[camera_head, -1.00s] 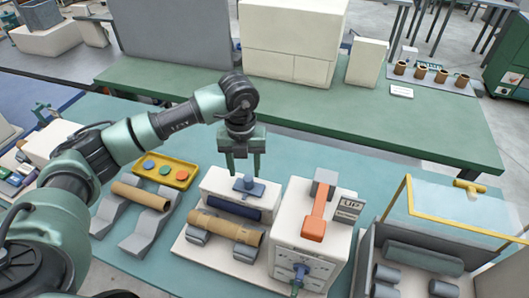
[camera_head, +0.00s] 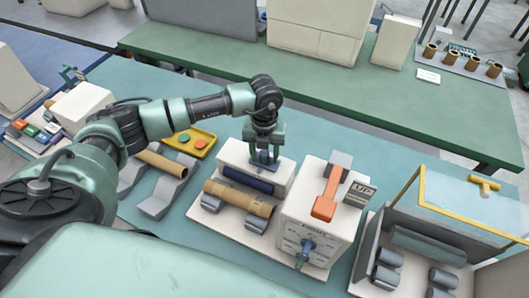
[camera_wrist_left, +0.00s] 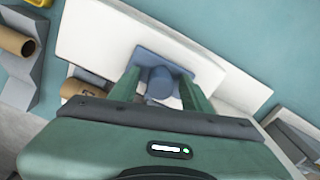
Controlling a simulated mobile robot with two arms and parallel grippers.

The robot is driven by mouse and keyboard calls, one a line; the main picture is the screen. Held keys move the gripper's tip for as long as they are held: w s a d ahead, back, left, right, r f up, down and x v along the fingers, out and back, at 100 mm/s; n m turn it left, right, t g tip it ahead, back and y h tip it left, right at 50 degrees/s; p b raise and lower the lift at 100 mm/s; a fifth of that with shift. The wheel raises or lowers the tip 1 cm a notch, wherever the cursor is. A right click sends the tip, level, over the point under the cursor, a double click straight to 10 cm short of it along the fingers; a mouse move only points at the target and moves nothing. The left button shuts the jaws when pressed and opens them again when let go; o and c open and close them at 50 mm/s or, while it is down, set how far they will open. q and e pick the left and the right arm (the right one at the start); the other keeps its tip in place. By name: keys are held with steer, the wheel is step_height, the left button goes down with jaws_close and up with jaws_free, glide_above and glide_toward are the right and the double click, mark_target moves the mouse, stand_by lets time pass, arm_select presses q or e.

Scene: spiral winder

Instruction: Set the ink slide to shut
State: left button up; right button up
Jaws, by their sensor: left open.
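The ink slide appears to be the blue plate with an upright knob (camera_head: 262,160) on top of a white box (camera_head: 232,153) that has a dark blue roller along its front. My left gripper (camera_head: 263,158) is down over the knob, open. In the left wrist view, its green fingers (camera_wrist_left: 160,92) stand on either side of the round blue knob (camera_wrist_left: 158,80). I cannot tell whether they touch it. The fingers and palm hide part of the slide. My right gripper is not in view.
In front lies a brown tube (camera_head: 238,196) on grey cradles. A yellow-framed clear guard (camera_head: 420,215) stands further right.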

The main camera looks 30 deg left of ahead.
arm_select(q)
jaws_close()
steer(key=shift+a+r, duration=0.1)
stand_by(1.2)
